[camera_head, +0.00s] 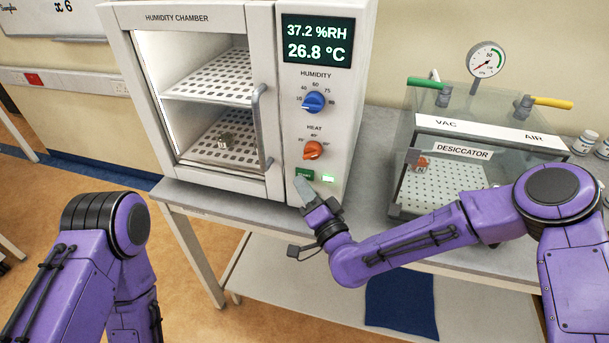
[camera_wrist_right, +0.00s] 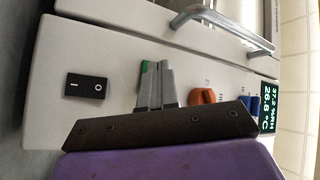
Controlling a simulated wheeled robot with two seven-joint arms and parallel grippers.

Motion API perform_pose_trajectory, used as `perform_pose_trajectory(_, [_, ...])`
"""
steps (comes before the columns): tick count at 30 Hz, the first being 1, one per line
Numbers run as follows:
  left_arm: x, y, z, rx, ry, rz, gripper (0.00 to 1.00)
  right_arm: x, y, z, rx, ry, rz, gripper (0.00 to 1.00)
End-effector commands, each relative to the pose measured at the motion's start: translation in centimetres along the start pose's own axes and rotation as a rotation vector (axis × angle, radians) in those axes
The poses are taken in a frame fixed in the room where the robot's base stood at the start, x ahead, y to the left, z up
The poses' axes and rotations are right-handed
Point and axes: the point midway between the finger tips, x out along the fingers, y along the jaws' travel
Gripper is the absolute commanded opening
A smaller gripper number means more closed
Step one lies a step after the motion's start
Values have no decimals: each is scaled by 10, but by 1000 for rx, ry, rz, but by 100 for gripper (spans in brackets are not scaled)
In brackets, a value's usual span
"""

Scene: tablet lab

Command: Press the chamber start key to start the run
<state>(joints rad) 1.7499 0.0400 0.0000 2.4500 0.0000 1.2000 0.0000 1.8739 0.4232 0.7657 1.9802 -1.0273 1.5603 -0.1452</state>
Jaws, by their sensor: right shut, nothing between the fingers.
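The humidity chamber (camera_head: 290,130) stands on the bench, with its glass door closed. Its display (camera_head: 317,41) reads 37.2 %RH and 26.8 °C. The green start key (camera_head: 305,174) is low on the front panel, with a lit green lamp (camera_head: 328,179) to its right. My right gripper (camera_head: 304,186) is shut and empty, its tips at or just below the key. In the right wrist view the shut fingers (camera_wrist_right: 157,85) cover most of the green key (camera_wrist_right: 147,67); I cannot tell whether they touch it. My left arm is at lower left; its gripper is out of view.
Above the key are the orange heat knob (camera_head: 313,150) and the blue humidity knob (camera_head: 314,102). A black rocker switch (camera_wrist_right: 86,86) shows in the wrist view. A glass desiccator (camera_head: 450,165) stands to the right. The chamber's door handle (camera_head: 262,125) projects left of the panel.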

Motion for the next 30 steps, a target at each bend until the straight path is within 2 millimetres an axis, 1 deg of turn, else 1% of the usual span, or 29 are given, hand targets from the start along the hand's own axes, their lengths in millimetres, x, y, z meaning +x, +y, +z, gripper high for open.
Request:
perform_pose_trajectory(3, [3,0,1,0,0,0,64,-5,-3,4,0,-1,-1,0])
perform_pose_trajectory(14, [4,0,2,0,0,0,64,-8,-5,6,0,-1,-1,0])
perform_pose_trajectory(25, [16,2,7,0,0,0,64,-33,-23,26,1,-2,-3,0])
perform_pose_trajectory(30, [19,2,8,0,0,0,64,-40,-29,30,1,-2,-1,0])
